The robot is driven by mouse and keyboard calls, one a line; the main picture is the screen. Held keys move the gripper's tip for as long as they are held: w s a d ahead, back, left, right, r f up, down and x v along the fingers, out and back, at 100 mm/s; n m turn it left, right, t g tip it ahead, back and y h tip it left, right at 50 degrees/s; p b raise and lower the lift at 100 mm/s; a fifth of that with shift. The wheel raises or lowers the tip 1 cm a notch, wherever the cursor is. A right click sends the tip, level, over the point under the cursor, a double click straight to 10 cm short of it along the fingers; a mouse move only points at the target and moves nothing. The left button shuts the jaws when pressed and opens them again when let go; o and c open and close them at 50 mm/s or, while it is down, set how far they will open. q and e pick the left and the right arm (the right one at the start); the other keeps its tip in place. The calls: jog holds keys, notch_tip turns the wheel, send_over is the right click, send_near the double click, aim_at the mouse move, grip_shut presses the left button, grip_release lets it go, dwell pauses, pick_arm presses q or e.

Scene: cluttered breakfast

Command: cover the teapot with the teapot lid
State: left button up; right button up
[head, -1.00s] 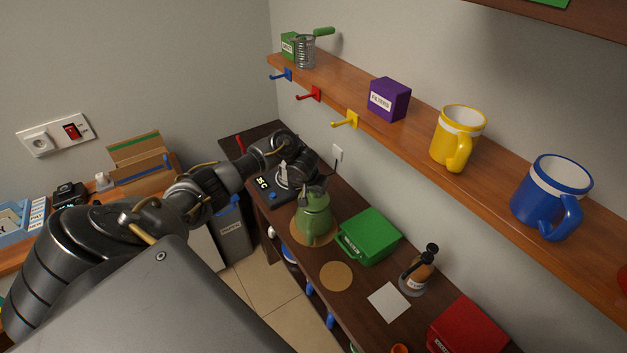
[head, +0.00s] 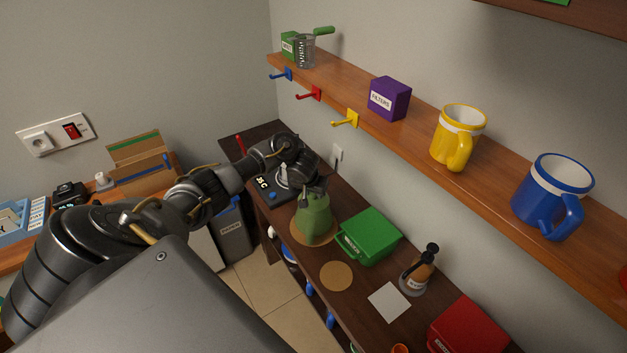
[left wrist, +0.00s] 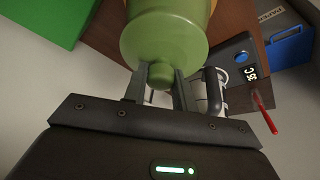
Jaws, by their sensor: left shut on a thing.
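The green teapot (head: 312,226) stands on a round cork mat (head: 325,241) on the dark counter. My left gripper (head: 314,190) is right above the teapot's top. In the left wrist view my left gripper (left wrist: 161,82) is shut on the small round knob of the green teapot lid (left wrist: 162,48). The lid lies in line with the teapot's mouth. The gripper and lid hide the mouth, so I cannot tell whether the lid rests fully on the rim. My right gripper is not in view.
A green box (head: 369,236) stands close to the right of the teapot. A dark appliance with a display (head: 268,187) is behind it. A shelf (head: 410,125) runs above.

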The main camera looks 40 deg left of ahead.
pick_arm(q)
jog(key=shift+f, duration=0.45)
jog(key=o, duration=1.1)
notch_tip(320, 180, up, 3)
jog(key=p, duration=0.3)
jog(key=shift+r+p, duration=0.2)
jog(key=shift+p, duration=0.1)
jog(key=shift+r+p, duration=0.55)
jog(key=shift+r, duration=0.8)
